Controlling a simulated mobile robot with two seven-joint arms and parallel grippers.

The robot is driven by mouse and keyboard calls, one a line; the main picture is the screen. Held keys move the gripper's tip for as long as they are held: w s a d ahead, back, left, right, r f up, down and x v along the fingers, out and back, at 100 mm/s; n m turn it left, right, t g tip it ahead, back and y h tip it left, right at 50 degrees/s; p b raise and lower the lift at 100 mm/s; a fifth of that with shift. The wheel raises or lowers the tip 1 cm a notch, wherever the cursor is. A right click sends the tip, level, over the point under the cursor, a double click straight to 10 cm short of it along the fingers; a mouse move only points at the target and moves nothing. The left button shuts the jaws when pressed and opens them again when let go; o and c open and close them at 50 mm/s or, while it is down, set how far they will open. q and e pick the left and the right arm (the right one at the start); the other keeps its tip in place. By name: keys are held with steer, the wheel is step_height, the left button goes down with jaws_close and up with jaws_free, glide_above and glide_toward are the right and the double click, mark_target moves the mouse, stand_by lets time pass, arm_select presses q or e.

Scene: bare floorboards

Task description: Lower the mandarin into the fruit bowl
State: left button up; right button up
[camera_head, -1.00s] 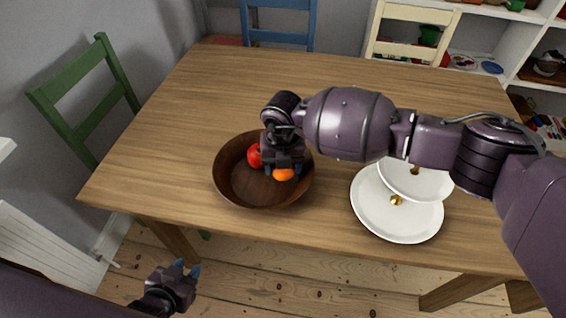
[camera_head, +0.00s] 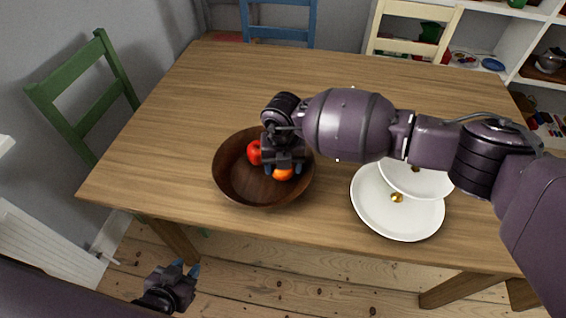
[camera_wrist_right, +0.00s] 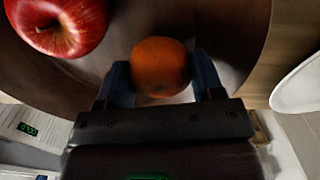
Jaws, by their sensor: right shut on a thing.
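The mandarin (camera_head: 283,174) is a small orange fruit in the head view, held between the fingertips of my right gripper (camera_head: 284,168). In the right wrist view the mandarin (camera_wrist_right: 161,67) sits between the two blue fingers of the right gripper (camera_wrist_right: 163,80), which is shut on it. The fruit bowl (camera_head: 236,186) is round, dark brown wood. My right gripper is over its right part, with the mandarin within the rim; whether it touches the bowl's floor I cannot tell. My left gripper (camera_head: 184,270) is low at the lower left, away from the table, its fingers apart and empty.
A red apple (camera_head: 254,153) lies in the bowl, left of the mandarin; it also shows in the right wrist view (camera_wrist_right: 62,22). A white two-tier stand (camera_head: 410,225) is right of the bowl. The wooden table (camera_head: 165,130) is clear to the left. Chairs stand around it.

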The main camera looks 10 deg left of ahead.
arm_select(q)
steer(key=shift+f, duration=0.1)
arm_select(e)
steer(key=shift+f, duration=0.25)
arm_select(q)
steer(key=shift+s+f, duration=0.1)
steer(key=shift+s, duration=0.15)
arm_select(e)
steer(key=shift+f, duration=0.15)
arm_select(q)
steer(key=shift+s+f, duration=0.15)
arm_select(e)
steer(key=shift+f, duration=0.15)
steer(key=o, duration=1)
arm_select(q)
steer(key=shift+w, duration=0.35)
steer(key=shift+r, duration=0.2)
